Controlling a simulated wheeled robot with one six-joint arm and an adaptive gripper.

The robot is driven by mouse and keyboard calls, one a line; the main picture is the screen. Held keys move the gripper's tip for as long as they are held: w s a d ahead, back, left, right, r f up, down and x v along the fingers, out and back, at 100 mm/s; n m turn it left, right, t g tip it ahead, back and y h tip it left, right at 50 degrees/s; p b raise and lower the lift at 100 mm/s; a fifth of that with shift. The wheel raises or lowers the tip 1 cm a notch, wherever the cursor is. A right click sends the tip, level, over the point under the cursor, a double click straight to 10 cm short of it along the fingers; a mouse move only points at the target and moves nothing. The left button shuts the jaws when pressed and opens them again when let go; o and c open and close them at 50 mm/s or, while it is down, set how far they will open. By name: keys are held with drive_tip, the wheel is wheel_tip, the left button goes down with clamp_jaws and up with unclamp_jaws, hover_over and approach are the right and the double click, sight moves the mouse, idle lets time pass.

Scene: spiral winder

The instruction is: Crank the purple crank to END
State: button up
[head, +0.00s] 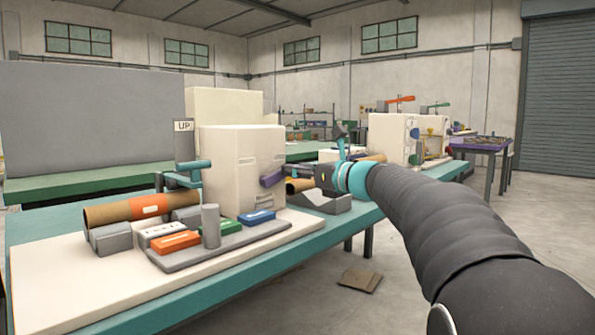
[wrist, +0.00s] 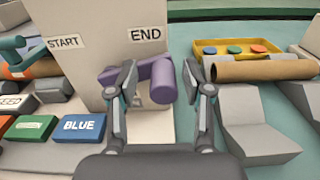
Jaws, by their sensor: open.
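The purple crank (wrist: 161,82) is on the face of a cream machine box (wrist: 92,22) in the wrist view. Its thick handle lies to the right and its arm runs left behind my left finger. My gripper (wrist: 159,66) is open, with a finger on each side of the handle; I cannot tell whether either touches it. The END label (wrist: 145,34) is just above the crank, and the START label (wrist: 64,41) is up to the left. In the head view the crank (head: 271,178) shows at the box's right side, with my gripper (head: 292,172) close to its right.
Blue (wrist: 79,127) and green (wrist: 30,128) buttons sit at lower left. A cardboard tube (wrist: 262,70) lies on grey supports (wrist: 250,120) at right, before a yellow tray (wrist: 234,48).

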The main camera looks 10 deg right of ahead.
drive_tip(key=v, duration=1.2)
drive_tip(key=shift+n, duration=0.3)
